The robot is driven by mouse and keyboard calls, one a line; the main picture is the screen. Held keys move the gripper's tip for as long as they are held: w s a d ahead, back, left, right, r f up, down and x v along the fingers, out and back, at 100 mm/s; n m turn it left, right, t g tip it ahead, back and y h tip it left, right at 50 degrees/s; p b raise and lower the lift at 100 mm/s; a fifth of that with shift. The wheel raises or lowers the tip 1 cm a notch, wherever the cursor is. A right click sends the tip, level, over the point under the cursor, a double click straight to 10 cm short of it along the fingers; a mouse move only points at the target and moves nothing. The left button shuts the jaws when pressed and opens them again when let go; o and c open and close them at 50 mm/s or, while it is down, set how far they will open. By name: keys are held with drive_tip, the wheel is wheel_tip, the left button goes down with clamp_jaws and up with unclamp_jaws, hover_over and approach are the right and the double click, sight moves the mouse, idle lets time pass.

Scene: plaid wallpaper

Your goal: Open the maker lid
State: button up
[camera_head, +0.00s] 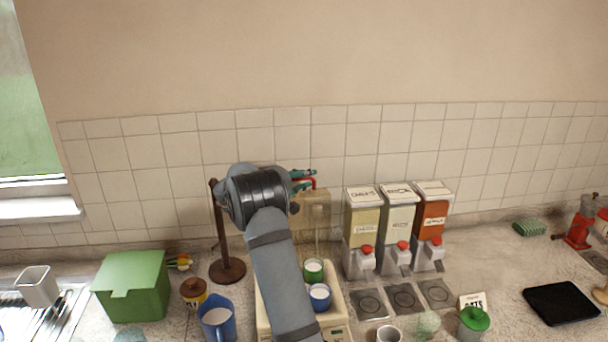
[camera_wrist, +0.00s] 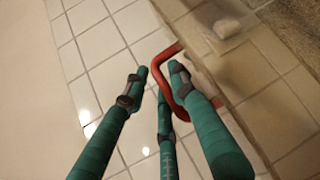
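The maker (camera_head: 335,300) is a beige appliance on the counter, partly hidden behind my arm. A pale upright part (camera_head: 316,212) rises at its back, and a red handle (camera_head: 313,183) shows near its top. My gripper (camera_head: 302,180) is at that handle, with teal fingers. In the wrist view, the bent red handle (camera_wrist: 163,62) lies by the fingertips of my gripper (camera_wrist: 158,72). The fingers are spread apart, with the right fingertip overlapping the handle in the picture. I cannot tell whether they touch. The lid's outline and hinge are not clear.
Green (camera_head: 313,270) and blue (camera_head: 320,297) cups with white contents sit at the maker. Three dispensers (camera_head: 397,225) stand close to its right. A brown stand (camera_head: 226,268), a green box (camera_head: 133,287) and a blue pitcher (camera_head: 217,320) are to the left. The tiled wall is behind.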

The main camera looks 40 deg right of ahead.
drive_tip(key=shift+c, duration=1.2)
drive_tip(key=c, duration=0.4)
